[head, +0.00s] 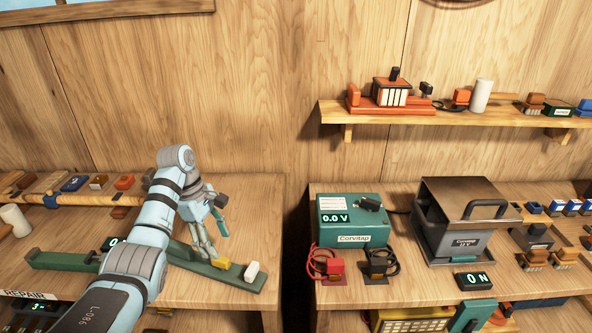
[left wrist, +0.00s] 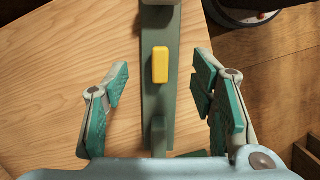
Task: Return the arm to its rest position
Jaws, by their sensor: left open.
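My left arm comes in from the left in the head view. Its gripper (head: 214,236) is open and empty over the left workbench, close above a long green bar (head: 65,260). In the left wrist view the two teal-padded fingers (left wrist: 161,80) stand wide apart on either side of the green bar (left wrist: 152,108). A yellow block (left wrist: 160,65) lies on the bar ahead of the fingers, apart from both. The yellow block (head: 221,263) also shows in the head view, near a white block (head: 252,272).
A teal box (head: 350,221) reading 0.0 V stands on the right bench, beside a dark press-like device (head: 462,222). A wall shelf (head: 450,117) holds small tackle items. A low shelf (head: 85,196) with several small pieces runs behind the left arm. A gap separates the benches.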

